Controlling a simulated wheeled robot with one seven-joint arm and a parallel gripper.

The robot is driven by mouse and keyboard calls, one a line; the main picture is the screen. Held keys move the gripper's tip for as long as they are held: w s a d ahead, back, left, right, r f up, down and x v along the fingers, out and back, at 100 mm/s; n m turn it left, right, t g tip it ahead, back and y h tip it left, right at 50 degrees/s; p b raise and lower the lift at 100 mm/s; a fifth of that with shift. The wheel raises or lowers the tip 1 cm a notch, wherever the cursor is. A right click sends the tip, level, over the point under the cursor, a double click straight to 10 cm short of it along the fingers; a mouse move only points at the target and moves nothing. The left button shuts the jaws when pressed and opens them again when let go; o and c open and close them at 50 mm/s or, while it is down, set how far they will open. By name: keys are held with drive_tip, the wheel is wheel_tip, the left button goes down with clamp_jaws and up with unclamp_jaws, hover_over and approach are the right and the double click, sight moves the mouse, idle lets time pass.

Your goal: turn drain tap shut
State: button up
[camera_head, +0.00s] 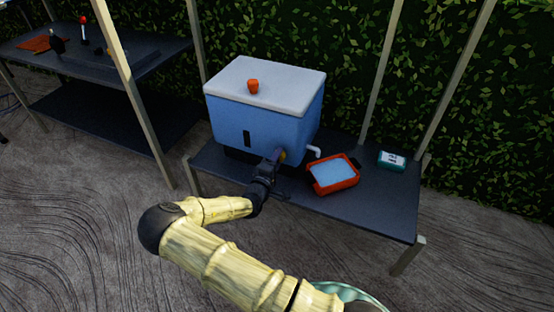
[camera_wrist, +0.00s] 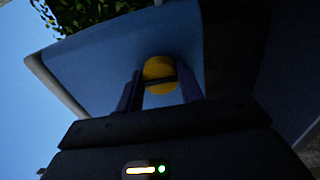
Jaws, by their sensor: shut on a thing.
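A blue cooler box (camera_head: 253,124) with a white lid stands on the dark cart shelf. The drain tap is low on its front, with a round yellow knob (camera_head: 282,156) and a white spout (camera_head: 313,152) to the right. In the wrist view the yellow knob (camera_wrist: 159,75) sits between the two fingers. My gripper (camera_wrist: 160,90) is shut on the knob; it also shows in the head view (camera_head: 276,159), reaching up from the front. The fingers hide the knob's sides, and I cannot tell whether water flows.
A red tray (camera_head: 333,187) with pale blue contents lies right of the spout. A teal box with a white label (camera_head: 392,160) is farther right. An orange cup (camera_head: 253,86) sits on the lid. Pale posts (camera_head: 380,70) rise around the shelf. The front right shelf (camera_head: 385,215) is clear.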

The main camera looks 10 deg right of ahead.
drive_tip(key=shift+a+f, duration=0.1)
drive_tip(key=shift+a, duration=0.05)
drive_tip(key=o, duration=1)
drive_tip(key=p+v, duration=0.5)
drive_tip(key=v, duration=1.2)
drive_tip(key=shift+s, duration=0.15)
